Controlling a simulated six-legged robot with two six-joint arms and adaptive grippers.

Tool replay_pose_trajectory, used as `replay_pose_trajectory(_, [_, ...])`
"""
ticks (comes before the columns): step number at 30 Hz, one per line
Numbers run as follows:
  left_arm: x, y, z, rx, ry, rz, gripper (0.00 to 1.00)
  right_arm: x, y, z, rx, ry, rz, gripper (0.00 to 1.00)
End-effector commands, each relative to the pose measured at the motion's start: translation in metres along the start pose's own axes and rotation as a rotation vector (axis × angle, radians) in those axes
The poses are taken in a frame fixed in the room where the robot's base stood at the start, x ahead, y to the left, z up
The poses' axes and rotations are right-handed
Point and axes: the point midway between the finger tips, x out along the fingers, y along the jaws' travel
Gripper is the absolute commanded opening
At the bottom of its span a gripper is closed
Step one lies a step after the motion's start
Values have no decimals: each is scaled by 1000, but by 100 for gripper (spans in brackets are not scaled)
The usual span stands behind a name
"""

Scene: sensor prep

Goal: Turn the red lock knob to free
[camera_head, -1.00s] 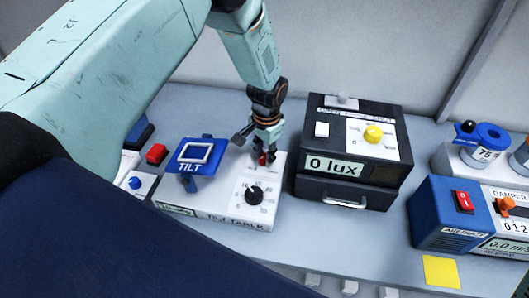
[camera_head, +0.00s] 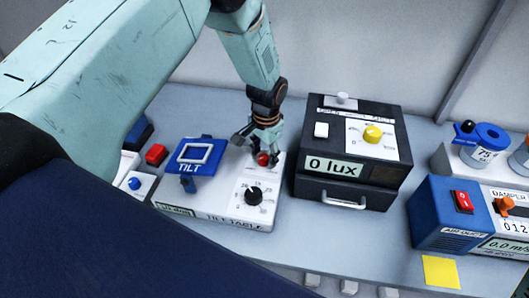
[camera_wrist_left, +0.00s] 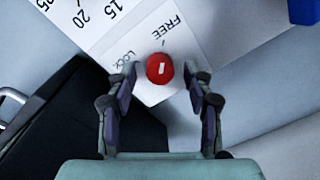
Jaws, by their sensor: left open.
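The red lock knob (camera_head: 263,159) sits at the back right of the white tilt table box (camera_head: 227,210). In the left wrist view the knob (camera_wrist_left: 160,69) is round with a white pointer mark, between the printed words LOCK and FREE. The mark's slant does not clearly settle on either word. My left gripper (camera_head: 265,146) is right above and behind the knob. Its open fingers (camera_wrist_left: 160,85) stand on either side of the knob, apart from it. My right gripper is not in view.
The black box reading 0 lux (camera_head: 348,160) stands close to the right of the tilt table box. The blue TILT platform (camera_head: 195,155) is to the left. A black dial (camera_head: 254,195) is in front of the knob. A blue air duct unit (camera_head: 448,214) stands farther right.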

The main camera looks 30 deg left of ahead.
Motion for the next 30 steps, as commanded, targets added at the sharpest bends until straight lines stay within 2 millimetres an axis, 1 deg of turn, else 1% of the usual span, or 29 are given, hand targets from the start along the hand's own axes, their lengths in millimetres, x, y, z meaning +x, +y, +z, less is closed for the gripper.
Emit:
replay_pose_trajectory(4, [-2,0,0,0,-1,0,52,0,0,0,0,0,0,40])
replay_pose_trajectory(7, [-11,0,0,0,1,0,52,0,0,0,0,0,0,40])
replay_pose_trajectory(11, [-34,0,-1,0,3,-1,52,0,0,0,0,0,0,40])
replay_pose_trajectory(15, [-64,0,-1,0,4,-1,52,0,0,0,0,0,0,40])
replay_pose_trajectory(18, [-84,0,-1,0,3,-1,52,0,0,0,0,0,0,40])
replay_pose_trajectory(21, [-100,0,0,0,3,-1,52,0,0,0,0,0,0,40])
replay_pose_trajectory(25, [-113,0,0,0,0,0,52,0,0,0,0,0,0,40])
replay_pose_trajectory(30, [-120,0,0,0,0,0,52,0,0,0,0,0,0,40])
